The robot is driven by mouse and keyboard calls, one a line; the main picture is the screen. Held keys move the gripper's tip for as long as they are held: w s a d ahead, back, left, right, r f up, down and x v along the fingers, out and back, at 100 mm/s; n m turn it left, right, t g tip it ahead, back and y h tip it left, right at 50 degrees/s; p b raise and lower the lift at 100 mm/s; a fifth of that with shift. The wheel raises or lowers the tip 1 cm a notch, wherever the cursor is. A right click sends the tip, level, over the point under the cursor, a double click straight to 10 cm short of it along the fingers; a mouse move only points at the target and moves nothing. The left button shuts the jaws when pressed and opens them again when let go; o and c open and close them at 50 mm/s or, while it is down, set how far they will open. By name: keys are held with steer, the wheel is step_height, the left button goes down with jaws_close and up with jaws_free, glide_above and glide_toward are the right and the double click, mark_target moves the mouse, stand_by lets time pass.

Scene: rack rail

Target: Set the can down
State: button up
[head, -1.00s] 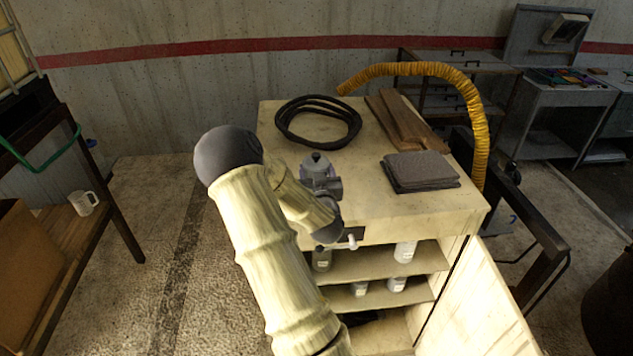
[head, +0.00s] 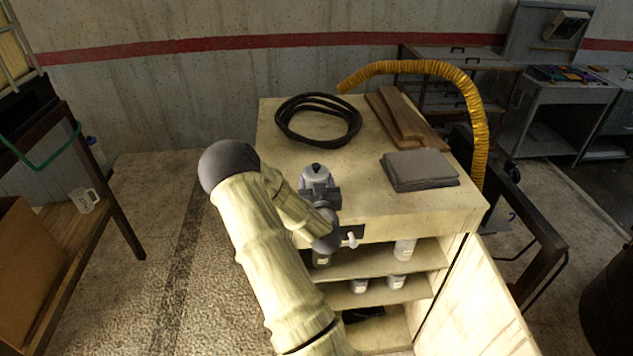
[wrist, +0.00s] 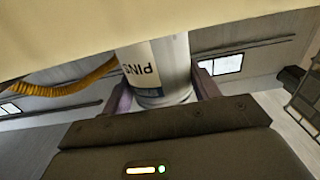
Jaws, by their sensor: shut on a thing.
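In the wrist view the can (wrist: 160,65) stands between my purple-grey fingers (wrist: 165,92), with an upside-down "PINS" label showing. The pale cabinet surface (wrist: 60,35) fills the top of that view and meets the can's far end. I cannot tell whether the can's base touches it. The can looks upright.
A coiled black cable (head: 318,138), wooden boards (head: 398,115) and a stack of grey sheets (head: 420,168) lie on the cabinet top. Open shelves below hold several small containers (head: 404,250).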

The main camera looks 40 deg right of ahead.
steer(key=o, duration=1.1)
steer(key=shift+w, duration=0.15)
steer(key=shift+s+r+p, duration=0.15)
steer(key=shift+s+p, duration=0.05)
steer(key=shift+p, duration=0.1)
steer(key=shift+s, duration=0.2)
steer(key=b+v, duration=0.1)
steer(key=v, duration=0.7)
steer(key=shift+a+r, duration=0.25)
steer(key=shift+a, duration=0.1)
steer(key=p, duration=0.4)
steer(key=shift+s+a, duration=0.2)
steer(key=shift+s, duration=0.1)
